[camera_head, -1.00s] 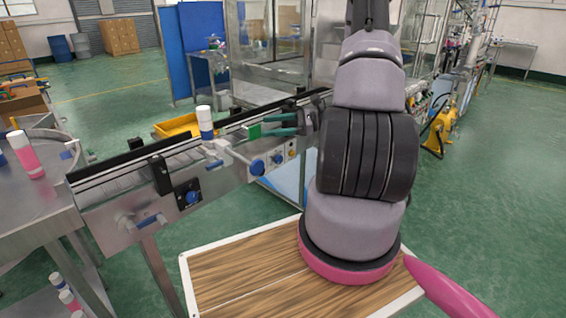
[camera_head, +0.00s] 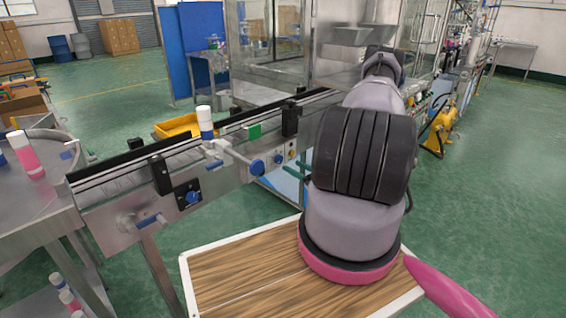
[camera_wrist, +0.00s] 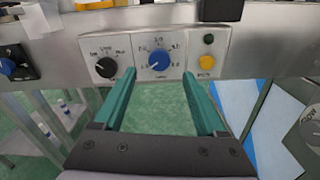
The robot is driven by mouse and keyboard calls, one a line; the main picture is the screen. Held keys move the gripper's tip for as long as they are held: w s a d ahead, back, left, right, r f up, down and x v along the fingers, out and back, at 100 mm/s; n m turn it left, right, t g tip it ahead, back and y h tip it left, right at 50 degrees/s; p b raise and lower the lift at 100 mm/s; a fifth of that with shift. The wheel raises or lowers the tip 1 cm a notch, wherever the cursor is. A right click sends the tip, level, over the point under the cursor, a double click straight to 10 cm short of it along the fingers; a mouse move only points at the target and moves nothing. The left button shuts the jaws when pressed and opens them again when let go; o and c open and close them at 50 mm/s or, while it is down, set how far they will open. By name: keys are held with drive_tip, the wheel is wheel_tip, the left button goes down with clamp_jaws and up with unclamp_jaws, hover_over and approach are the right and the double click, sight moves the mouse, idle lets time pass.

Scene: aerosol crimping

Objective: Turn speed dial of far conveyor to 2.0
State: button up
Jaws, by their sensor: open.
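In the wrist view, a blue dial (camera_wrist: 158,62) with a number scale sits on a light plate on the conveyor's front. Its setting is too small to read surely. A black dial (camera_wrist: 106,67) is on the plate to its left. My gripper (camera_wrist: 157,88) is open, its teal fingers apart on either side below the blue dial, with nothing between them. In the head view the fingertips (camera_head: 297,172) show just below the conveyor side; my arm hides the rest. The conveyor (camera_head: 130,195) also carries a blue knob (camera_head: 257,167) and a blue dial on a black plate (camera_head: 192,197).
A yellow button (camera_wrist: 207,61) and a dark button (camera_wrist: 208,38) are right of the blue dial. A round steel table (camera_head: 45,200) is at left.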

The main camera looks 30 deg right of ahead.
sight(281, 160)
drive_tip(key=x, duration=0.6)
drive_tip(key=shift+w, duration=0.25)
drive_tip(key=shift+c, duration=0.3)
clamp_jaws()
drive_tip(key=shift+m, duration=0.3)
drive_tip(key=m, duration=1.1)
